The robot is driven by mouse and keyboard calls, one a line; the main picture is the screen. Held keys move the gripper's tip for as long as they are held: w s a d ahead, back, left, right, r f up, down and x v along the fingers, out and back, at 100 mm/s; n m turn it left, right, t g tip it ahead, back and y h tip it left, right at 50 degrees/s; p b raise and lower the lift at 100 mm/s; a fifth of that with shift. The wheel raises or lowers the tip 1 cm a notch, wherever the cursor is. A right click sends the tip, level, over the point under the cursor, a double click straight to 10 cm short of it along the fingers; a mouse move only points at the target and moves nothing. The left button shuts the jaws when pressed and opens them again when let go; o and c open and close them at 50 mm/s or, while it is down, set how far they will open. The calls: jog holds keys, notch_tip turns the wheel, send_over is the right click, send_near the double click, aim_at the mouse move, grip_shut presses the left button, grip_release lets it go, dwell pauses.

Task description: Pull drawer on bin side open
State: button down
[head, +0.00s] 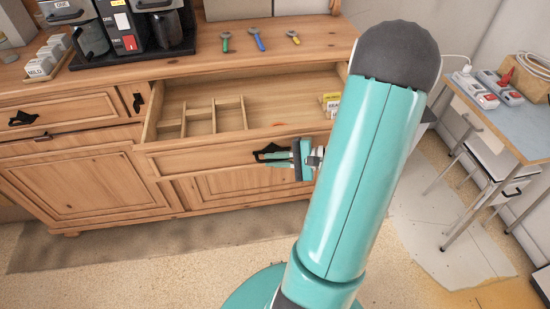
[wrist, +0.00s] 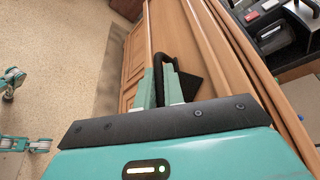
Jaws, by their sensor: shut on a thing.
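A wooden dresser drawer (head: 235,156) stands pulled out from the dresser in the head view, with its open inside and wooden dividers (head: 215,114) showing. My gripper (head: 278,155) is at the drawer's front, shut on its black handle (head: 268,151). The wrist view also shows my gripper (wrist: 164,92) with its fingers at the dark handle (wrist: 188,67) on the wooden front. My teal arm hides the drawer's right end in the head view. I see no bin in either view.
Wrenches (head: 257,38) lie on the dresser top. A coffee machine (head: 130,22) stands at the back left. A closed drawer (head: 50,117) is on the left. The floor in front is clear.

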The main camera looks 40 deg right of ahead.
dwell(0.3)
jog(key=c, duration=1.5)
grip_release()
jog(key=shift+s+d, duration=0.1)
jog(key=shift+s, duration=0.05)
jog(key=v, duration=1.3)
jog(key=shift+s, duration=0.25)
jog(key=shift+d+r, duration=0.1)
jog(key=shift+r, duration=0.05)
jog(key=w+a+r+n+g+h, duration=0.1)
jog(key=w+a+r+n+g, duration=0.15)
jog(key=a, duration=0.35)
jog(key=w+a+r+n+g, duration=0.1)
jog(key=w+a+n+g, duration=0.1)
jog(key=a+n+g, duration=0.3)
jog(key=w+a+r+n+g+h, duration=0.1)
jog(key=w+a+r+g, duration=0.15)
jog(key=a, duration=0.35)
jog(key=a+r+n+t+h, duration=0.3)
jog(key=a+r+n+h, duration=0.4)
jog(key=a, duration=0.7)
notch_tip(320, 180, up, 2)
jog(key=shift+s+a+r+n, duration=0.15)
jog(key=shift+s+a+n, duration=0.3)
jog(key=shift+n, duration=0.3)
